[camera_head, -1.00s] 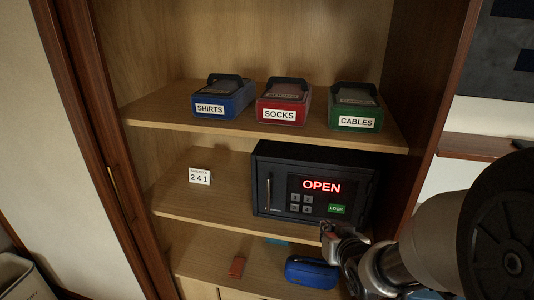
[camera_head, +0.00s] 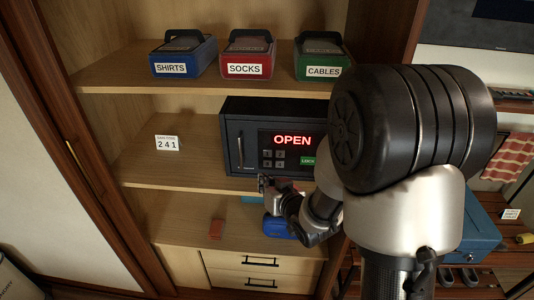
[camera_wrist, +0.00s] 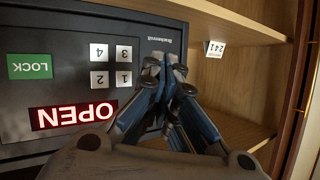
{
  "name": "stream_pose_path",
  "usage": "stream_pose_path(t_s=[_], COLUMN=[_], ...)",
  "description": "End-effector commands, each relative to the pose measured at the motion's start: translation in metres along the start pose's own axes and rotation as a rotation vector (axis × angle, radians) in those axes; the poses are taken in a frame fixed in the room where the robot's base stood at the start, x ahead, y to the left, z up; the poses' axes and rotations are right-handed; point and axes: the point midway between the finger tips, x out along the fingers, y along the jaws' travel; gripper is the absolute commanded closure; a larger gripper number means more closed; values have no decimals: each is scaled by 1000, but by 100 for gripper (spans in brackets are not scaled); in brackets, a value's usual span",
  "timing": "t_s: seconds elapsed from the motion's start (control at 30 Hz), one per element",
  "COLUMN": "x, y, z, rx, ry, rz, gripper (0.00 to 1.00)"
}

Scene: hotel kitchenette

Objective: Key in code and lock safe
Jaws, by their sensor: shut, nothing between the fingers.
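The dark safe (camera_head: 237,147) stands on the middle shelf with its door shut and a red OPEN display (camera_head: 292,140). Its four number keys (camera_head: 279,159) and green LOCK button (camera_head: 308,161) are below the display. The wrist view shows the panel upside down, with key 1 (camera_wrist: 123,80), key 2 (camera_wrist: 99,80), key 3 (camera_wrist: 123,54), key 4 (camera_wrist: 98,52) and LOCK (camera_wrist: 30,66). My gripper (camera_wrist: 164,64) is shut and empty, beside keys 1 and 3 on the handle side; contact with the panel cannot be told. A code card (camera_head: 167,143) reads 241.
Blue SHIRTS (camera_head: 184,57), red SOCKS (camera_head: 247,54) and green CABLES (camera_head: 320,57) boxes stand on the upper shelf. A blue case (camera_head: 277,228) and a reddish-brown item (camera_head: 216,229) lie on the lower shelf. My arm covers the safe's right side in the head view.

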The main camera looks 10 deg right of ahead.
Motion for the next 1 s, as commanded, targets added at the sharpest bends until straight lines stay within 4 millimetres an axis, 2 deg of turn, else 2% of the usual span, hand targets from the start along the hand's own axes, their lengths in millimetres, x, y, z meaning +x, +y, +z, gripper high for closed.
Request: stream_pose_path(t_s=[0.5,1.0], x=[53,60], y=[29,32], z=[-28,-32], rx=[-1,0], ry=[-1,-2], rz=[0,0], gripper=[100,100])
